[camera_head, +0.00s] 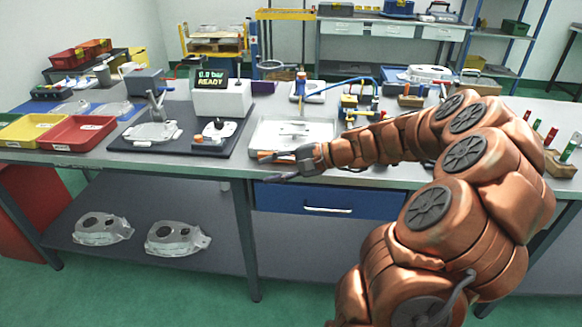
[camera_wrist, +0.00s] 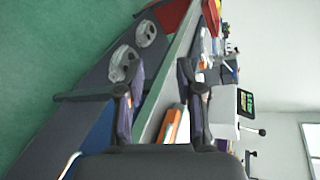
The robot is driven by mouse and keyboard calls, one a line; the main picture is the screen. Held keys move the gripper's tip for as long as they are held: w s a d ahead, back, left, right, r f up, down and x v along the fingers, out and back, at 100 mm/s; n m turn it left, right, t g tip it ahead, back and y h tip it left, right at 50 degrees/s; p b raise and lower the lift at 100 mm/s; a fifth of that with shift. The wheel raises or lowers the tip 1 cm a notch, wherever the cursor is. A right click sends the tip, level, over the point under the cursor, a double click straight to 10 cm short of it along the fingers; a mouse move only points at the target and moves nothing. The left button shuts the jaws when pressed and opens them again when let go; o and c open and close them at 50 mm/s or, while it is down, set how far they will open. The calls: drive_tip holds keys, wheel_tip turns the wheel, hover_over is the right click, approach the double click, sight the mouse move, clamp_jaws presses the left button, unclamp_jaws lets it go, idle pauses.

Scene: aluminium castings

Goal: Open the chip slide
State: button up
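A blue drawer (camera_head: 290,199) with a pale bar handle (camera_head: 328,210) sits under the bench top and looks shut; it is the only slide-like part I can make out as the chip slide. My gripper (camera_head: 266,167) is at the bench's front edge, up and left of the handle, pointing left. Its fingers are apart with nothing between them. In the wrist view my gripper (camera_wrist: 160,68) is also open, and the blue drawer (camera_wrist: 97,142) shows at lower left, partly hidden by the gripper, with a bit of handle (camera_wrist: 70,165).
A white tray (camera_head: 322,133) stands on the bench behind my gripper. A dark fixture board with a casting (camera_head: 153,133) and a READY display (camera_head: 211,80) are to the left. Red (camera_head: 78,134) and yellow bins lie farther left. Castings (camera_head: 177,238) rest on the lower shelf. The floor in front is clear.

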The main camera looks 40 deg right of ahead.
sight(291, 159)
drive_tip(key=d+f+m+t+h+b, duration=0.1)
drive_tip(key=d+f+m+t, duration=0.15)
drive_tip(key=d, duration=0.45)
drive_tip(key=d+f+m+t+h, duration=0.1)
drive_tip(key=d+m+t+h, duration=0.15)
drive_tip(key=d, duration=0.45)
drive_tip(key=shift+y, duration=0.45)
drive_tip(key=shift+f+x, duration=0.15)
drive_tip(key=shift+x, duration=1.9)
drive_tip(key=shift+f+x, duration=0.15)
drive_tip(key=shift+x, duration=1.85)
drive_tip(key=shift+d, duration=0.2)
clamp_jaws()
